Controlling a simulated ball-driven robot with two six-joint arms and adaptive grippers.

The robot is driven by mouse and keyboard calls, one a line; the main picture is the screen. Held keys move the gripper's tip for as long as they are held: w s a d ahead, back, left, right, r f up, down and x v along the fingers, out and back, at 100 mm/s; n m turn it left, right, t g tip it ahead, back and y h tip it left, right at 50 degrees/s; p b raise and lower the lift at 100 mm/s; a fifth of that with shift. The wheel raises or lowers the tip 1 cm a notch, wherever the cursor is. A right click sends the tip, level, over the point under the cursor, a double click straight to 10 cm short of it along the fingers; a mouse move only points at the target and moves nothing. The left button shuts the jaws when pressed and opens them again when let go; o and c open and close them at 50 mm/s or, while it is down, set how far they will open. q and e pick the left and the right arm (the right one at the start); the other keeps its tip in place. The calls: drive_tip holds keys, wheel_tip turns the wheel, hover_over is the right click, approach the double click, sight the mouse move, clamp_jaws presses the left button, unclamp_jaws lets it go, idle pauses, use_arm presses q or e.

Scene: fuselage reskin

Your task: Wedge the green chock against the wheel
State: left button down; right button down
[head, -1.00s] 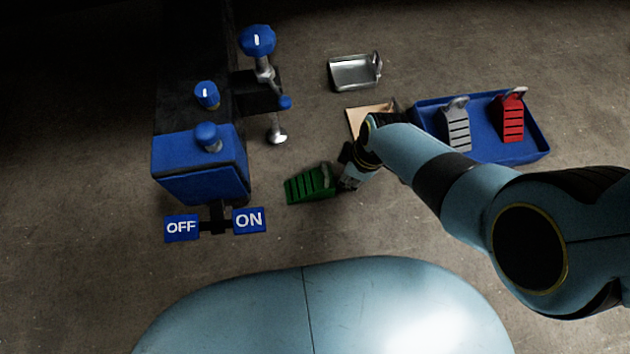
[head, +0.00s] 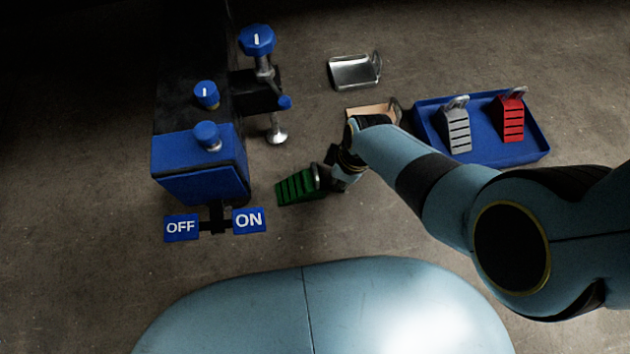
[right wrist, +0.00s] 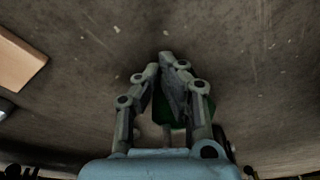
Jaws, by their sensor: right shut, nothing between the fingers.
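The green chock (head: 295,188), ribbed with a grey handle at its right end, lies on the floor right of the blue box of the stand. My right gripper (head: 328,170) is at the chock's handle end, shut and empty. In the right wrist view, the closed fingers (right wrist: 170,62) partly cover the dark green chock (right wrist: 206,112). I cannot tell whether they touch it. No wheel can be made out clearly. My left gripper is not in view.
The stand's blue box (head: 198,172) carries OFF and ON plates (head: 249,220). A silver foot (head: 276,137) is behind the chock. A blue tray (head: 490,155) holds grey and red chocks. A metal tray (head: 355,72) and a tan block (head: 372,113) lie at the back.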

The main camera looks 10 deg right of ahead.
drive_tip(key=shift+d, duration=0.25)
drive_tip(key=shift+s+a, duration=0.1)
drive_tip(key=shift+a, duration=0.05)
drive_tip(key=shift+a, duration=1.35)
drive_tip(key=shift+d, duration=0.1)
drive_tip(key=shift+d, duration=0.15)
drive_tip(key=shift+a, duration=0.25)
